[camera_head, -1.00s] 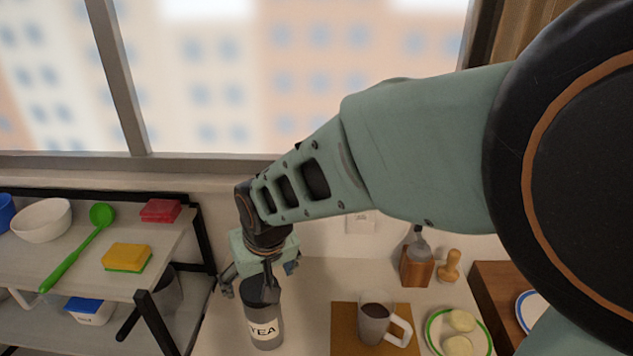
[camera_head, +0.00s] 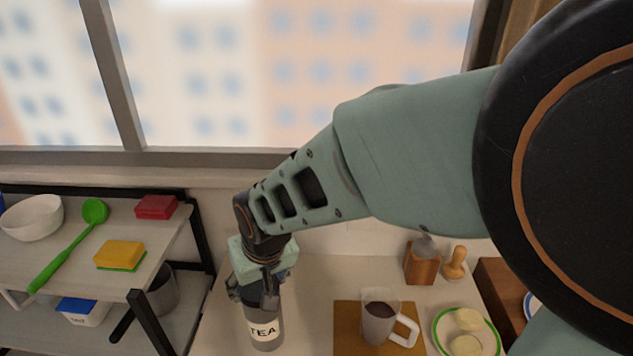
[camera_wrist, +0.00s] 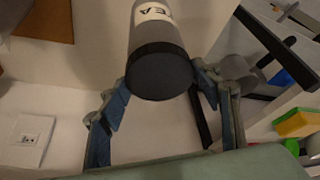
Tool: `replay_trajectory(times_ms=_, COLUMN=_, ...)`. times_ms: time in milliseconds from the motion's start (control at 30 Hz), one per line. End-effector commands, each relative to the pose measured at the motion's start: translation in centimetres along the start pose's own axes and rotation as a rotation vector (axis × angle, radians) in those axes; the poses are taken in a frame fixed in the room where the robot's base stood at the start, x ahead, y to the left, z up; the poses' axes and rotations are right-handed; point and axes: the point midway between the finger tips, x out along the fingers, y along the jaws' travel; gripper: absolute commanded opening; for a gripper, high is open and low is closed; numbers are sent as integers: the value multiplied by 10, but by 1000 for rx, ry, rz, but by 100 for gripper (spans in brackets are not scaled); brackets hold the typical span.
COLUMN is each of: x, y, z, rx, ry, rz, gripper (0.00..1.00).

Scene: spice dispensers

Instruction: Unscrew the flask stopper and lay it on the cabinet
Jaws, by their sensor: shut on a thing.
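The flask (camera_head: 264,328) is a grey cylinder with a white TEA label, standing upright on the light cabinet top. It also shows in the wrist view (camera_wrist: 156,28), with its dark round stopper (camera_wrist: 159,72) facing the camera. My gripper (camera_head: 256,293) is over the top of the flask and pointing down. In the wrist view its two blue-padded fingers (camera_wrist: 162,84) lie on opposite sides of the stopper and are shut on it. In the head view the fingers hide most of the stopper. The stopper is still at the top of the flask.
A brown mat with a mug (camera_head: 378,318) lies right of the flask. A plate (camera_head: 440,335) with pale round pieces is further right. A shelf (camera_head: 75,238) with a bowl, green spoon and sponges stands left. Bare cabinet top (camera_head: 312,290) lies between flask and mat.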

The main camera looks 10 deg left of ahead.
Motion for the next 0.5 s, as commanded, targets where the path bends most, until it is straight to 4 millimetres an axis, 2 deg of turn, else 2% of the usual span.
replay_trajectory(times_ms=67, x=0, y=0, z=0, rx=0, ry=0, rz=0, gripper=36)
replay_trajectory(times_ms=100, x=0, y=0, z=0, rx=0, ry=0, rz=0, gripper=55)
replay_trajectory(times_ms=300, x=0, y=0, z=0, rx=0, ry=0, rz=0, gripper=33)
replay_trajectory(times_ms=500, x=-1, y=1, z=0, rx=-37, ry=-2, rz=-17, gripper=33)
